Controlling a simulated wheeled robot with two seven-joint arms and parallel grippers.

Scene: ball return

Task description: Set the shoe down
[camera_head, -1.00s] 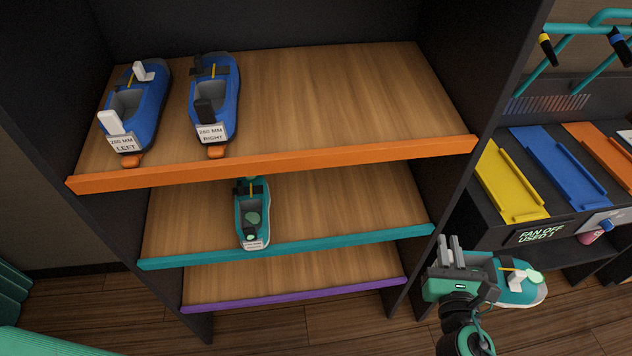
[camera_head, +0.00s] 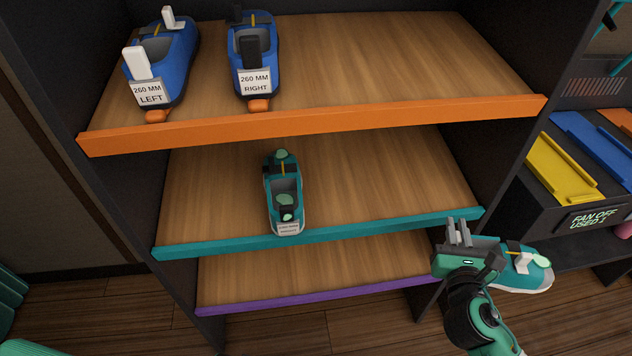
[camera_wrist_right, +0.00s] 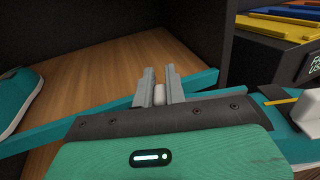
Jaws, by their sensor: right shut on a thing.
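A teal shoe with a white sole (camera_head: 527,272) is at the right, beside the rack's right side. My right gripper (camera_head: 460,232) is shut on it, with the shoe extending to the right behind the gripper body. In the right wrist view, a pale piece sits between the fingers (camera_wrist_right: 159,93), and part of the shoe (camera_wrist_right: 300,138) shows at the right edge. A matching teal shoe (camera_head: 284,190) stands on the middle shelf (camera_head: 370,185), left of its centre; its side shows in the wrist view (camera_wrist_right: 12,105). My left gripper is out of view.
Two blue shoes, LEFT (camera_head: 160,65) and RIGHT (camera_head: 255,60), stand on the orange-edged top shelf (camera_head: 400,60). The middle shelf is bare right of its shoe. The purple-edged bottom shelf (camera_head: 300,272) looks empty. A dark unit with coloured trays (camera_head: 562,168) stands right.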

